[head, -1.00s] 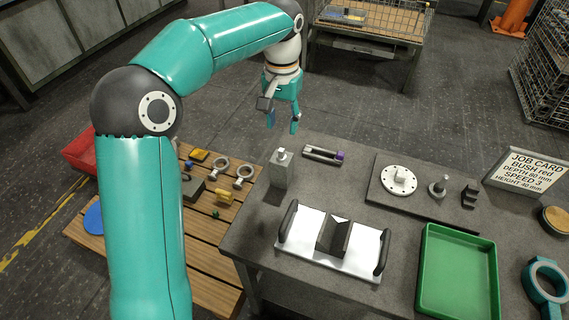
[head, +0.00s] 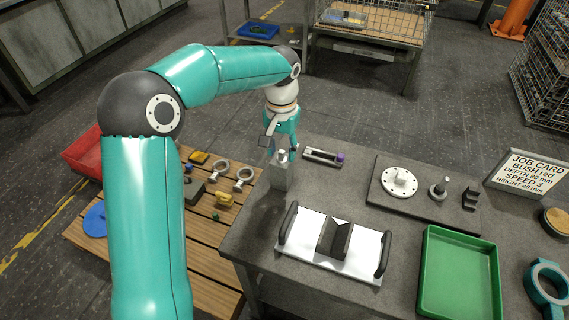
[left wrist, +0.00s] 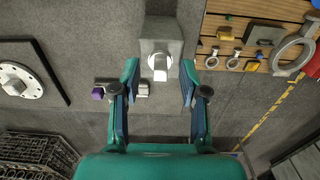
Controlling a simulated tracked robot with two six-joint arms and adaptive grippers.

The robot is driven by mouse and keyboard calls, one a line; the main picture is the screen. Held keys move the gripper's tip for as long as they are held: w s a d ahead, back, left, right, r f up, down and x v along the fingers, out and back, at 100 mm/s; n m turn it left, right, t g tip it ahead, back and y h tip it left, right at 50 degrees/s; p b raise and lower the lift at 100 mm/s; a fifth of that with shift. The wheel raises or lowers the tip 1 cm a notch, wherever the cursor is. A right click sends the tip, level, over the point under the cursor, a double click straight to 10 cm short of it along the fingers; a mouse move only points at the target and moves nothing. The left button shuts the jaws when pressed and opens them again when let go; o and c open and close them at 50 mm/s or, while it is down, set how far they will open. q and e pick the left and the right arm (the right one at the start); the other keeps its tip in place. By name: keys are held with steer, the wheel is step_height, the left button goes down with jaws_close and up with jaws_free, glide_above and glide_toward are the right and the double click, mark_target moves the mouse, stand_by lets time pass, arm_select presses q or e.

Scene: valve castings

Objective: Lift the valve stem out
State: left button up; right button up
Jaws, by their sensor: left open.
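The valve stem (head: 282,155) stands upright in a grey valve body (head: 280,178) at the table's far left corner. In the left wrist view its pale squared head (left wrist: 158,63) shows, with the grey body (left wrist: 165,32) around it. My left gripper (head: 283,140) is above and just behind the body in the head view, pointing down. In the left wrist view the left gripper (left wrist: 158,76) is open, one finger on each side of the stem head, with gaps and no visible contact. The lower part of the stem is hidden inside the body.
A slotted holder with a purple end (head: 323,157) lies just right of the body. A white plate with black handles and a V-block (head: 300,254) is in front. A green tray (head: 430,285) and dark fixture board (head: 385,204) are further right.

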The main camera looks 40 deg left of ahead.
arm_select(q)
jaws_close()
steer(key=shift+r, duration=0.1)
stand_by(0.3)
step_height(320, 180, up, 20)
steer(key=p, duration=0.3)
steer(key=shift+p, duration=0.35)
